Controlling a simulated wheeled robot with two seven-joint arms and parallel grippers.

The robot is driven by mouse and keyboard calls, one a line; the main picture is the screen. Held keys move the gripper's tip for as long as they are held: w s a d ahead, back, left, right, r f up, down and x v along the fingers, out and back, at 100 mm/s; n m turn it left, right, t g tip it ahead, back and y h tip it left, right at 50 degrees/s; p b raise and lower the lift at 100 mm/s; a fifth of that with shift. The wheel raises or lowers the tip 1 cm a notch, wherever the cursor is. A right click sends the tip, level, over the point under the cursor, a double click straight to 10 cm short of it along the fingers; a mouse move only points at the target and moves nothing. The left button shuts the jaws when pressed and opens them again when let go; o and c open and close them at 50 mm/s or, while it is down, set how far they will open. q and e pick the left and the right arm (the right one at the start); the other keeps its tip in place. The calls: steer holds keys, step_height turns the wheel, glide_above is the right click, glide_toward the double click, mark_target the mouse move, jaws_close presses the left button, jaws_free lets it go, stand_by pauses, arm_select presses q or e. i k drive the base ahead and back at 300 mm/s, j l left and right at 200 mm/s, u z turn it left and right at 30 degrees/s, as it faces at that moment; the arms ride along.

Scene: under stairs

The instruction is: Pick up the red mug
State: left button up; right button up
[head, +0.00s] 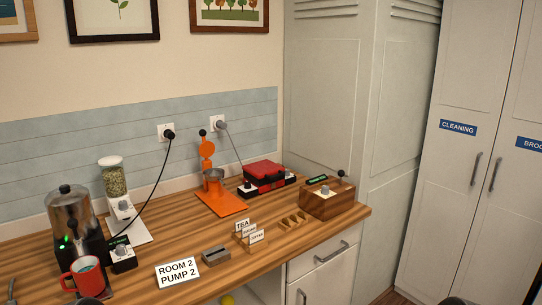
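The red mug (84,279) stands upright on the wooden counter at the lower left, in front of the silver and black coffee machine (72,222). Its inside looks pale blue-grey, and its handle points left. The bottom picture edge and a dark rounded part, probably of my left arm, are close to its lower side. A similar dark part shows at the bottom right. No fingers of either gripper can be made out.
A "ROOM 2 PUMP 2" sign (178,272) and a small grey holder (216,256) are right of the mug. A black control box (122,255) stands close behind it. A jar grinder (113,183), an orange stand (218,196) and a wooden box (327,199) are farther off.

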mark_target(83, 279)
steer(key=u, duration=1.25)
steer(key=l+z, duration=0.3)
steer(key=l, duration=0.35)
steer(key=i, duration=0.05)
